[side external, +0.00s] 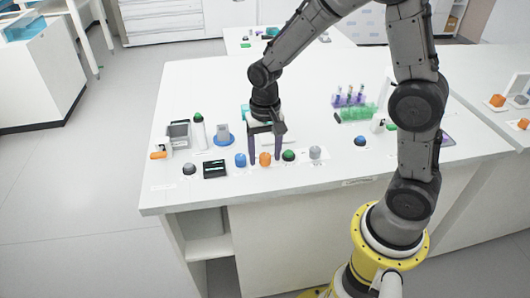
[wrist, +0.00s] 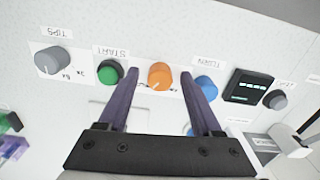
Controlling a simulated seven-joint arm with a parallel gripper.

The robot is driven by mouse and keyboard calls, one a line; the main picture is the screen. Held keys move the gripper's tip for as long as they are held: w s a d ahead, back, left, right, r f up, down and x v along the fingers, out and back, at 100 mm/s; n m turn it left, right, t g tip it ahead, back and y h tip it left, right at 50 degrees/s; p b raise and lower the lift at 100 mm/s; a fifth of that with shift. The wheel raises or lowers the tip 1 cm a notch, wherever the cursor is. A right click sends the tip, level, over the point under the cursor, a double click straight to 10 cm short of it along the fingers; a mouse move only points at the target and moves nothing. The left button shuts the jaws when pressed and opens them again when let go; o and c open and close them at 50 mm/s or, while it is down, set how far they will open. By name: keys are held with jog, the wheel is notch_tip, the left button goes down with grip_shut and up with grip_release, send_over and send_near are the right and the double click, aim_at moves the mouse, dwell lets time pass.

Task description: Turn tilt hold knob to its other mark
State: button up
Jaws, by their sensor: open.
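An orange knob (side external: 265,159) stands in the row of controls near the table's front edge. In the wrist view the orange knob (wrist: 161,75) has small marks beside its base, too small to read. I cannot read a tilt hold label on any knob. My gripper (side external: 265,162) points down, open, with one finger on each side of the orange knob. In the wrist view the fingertips of my gripper (wrist: 159,72) flank the knob with gaps showing, and nothing is held.
A green button (wrist: 110,72) and a blue knob (wrist: 206,88) stand close on either side of the fingers. A tube rack (side external: 357,112) stands at the back right.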

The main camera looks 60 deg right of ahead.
grip_shut()
jog(key=shift+n, duration=0.3)
jog(key=n, duration=0.6)
jog(key=shift+r+n, duration=0.1)
jog(key=shift+n, duration=0.2)
jog(key=n, duration=0.6)
jog(key=shift+n, duration=0.4)
jog(key=shift+w, duration=0.1)
grip_release()
dwell(0.3)
